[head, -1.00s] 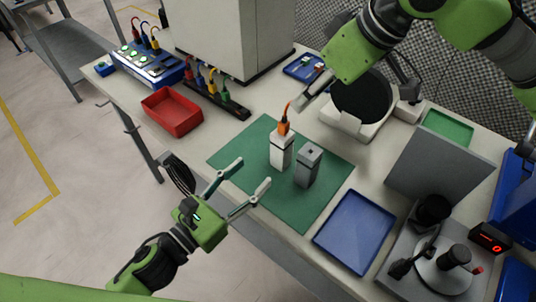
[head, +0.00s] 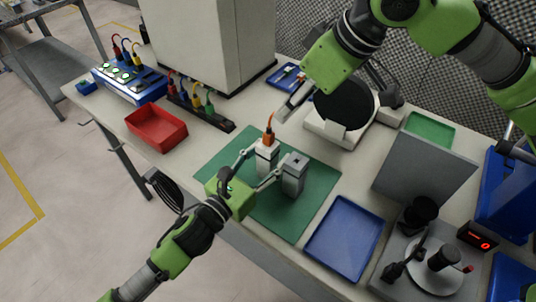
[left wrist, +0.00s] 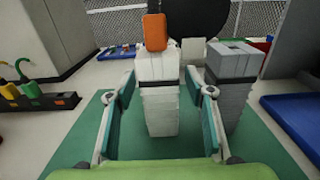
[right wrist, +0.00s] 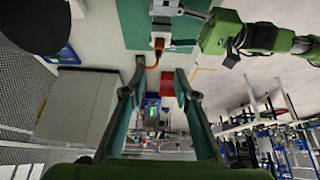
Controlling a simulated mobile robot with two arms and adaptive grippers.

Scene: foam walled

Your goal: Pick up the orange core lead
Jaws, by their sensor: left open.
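The orange core lead (head: 269,131) stands upright in the top of a white block (head: 267,158) on the green mat (head: 222,148). Its plug (left wrist: 155,32) shows above the white block in the left wrist view. My left gripper (head: 265,166) is open, its fingers reaching to either side of the white block, below the orange plug. My right gripper (head: 284,112) is just above and right of the lead. In the right wrist view its fingers (right wrist: 161,68) are apart and empty, with the orange plug (right wrist: 158,46) beyond the tips.
A grey block (head: 293,176) stands close right of the white one. A red tray (head: 157,128), a rack of coloured leads (head: 200,107) and a blue tray (head: 343,238) lie around the mat. A grey panel (head: 425,170) stands at the right.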

